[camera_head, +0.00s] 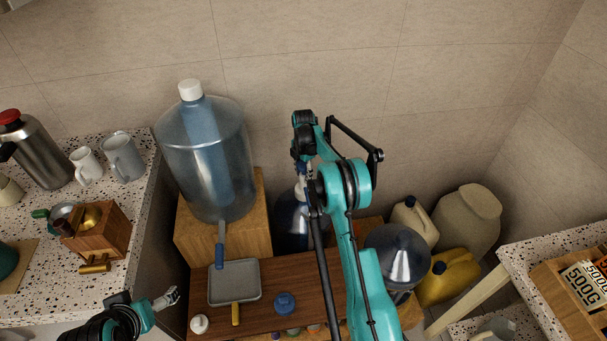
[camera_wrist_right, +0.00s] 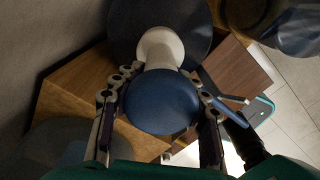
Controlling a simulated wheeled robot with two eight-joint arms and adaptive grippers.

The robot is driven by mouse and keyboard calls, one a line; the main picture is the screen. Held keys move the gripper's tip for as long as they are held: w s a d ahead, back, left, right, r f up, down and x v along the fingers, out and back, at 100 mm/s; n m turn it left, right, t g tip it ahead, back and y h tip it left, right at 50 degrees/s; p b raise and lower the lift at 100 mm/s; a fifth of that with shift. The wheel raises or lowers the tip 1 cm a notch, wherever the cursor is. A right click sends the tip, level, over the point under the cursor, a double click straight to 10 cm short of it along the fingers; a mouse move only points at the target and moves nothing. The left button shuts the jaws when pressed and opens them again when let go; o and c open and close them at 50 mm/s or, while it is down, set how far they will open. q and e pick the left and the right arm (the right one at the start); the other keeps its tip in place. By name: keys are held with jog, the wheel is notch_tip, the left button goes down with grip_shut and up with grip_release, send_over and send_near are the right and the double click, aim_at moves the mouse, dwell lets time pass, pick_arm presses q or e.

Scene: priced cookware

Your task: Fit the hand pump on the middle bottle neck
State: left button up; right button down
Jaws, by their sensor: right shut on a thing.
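The hand pump (camera_wrist_right: 160,101) has a round blue top and a white body. My right gripper (camera_wrist_right: 158,98) is shut on it, one finger on each side. In the head view, a bit of the white pump (camera_head: 300,187) shows beside my right arm, above the middle bottle (camera_head: 289,222). That blue-tinted bottle is largely covered by my arm. Its neck is hidden, so I cannot tell whether the pump touches it. In the wrist view, a dark rounded shape lies behind the pump's white end. My left gripper (camera_head: 168,299) is at the lower left, away from the bottles; its opening is unclear.
A large white-capped bottle (camera_head: 205,155) stands on a wooden block (camera_head: 255,245) at left. Another bottle (camera_head: 399,252) is right of my arm, near a yellow jug (camera_head: 450,277). A grey pan (camera_head: 236,283) and a blue cap (camera_head: 285,303) lie on the brown board.

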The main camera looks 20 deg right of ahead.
jog(key=shift+f, duration=0.2)
jog(key=shift+f+b, duration=0.55)
jog(key=shift+f, duration=0.1)
jog(key=c, duration=0.7)
grip_release()
jog(key=shift+o, duration=0.3)
jog(key=o, duration=0.6)
jog(key=shift+r, duration=0.1)
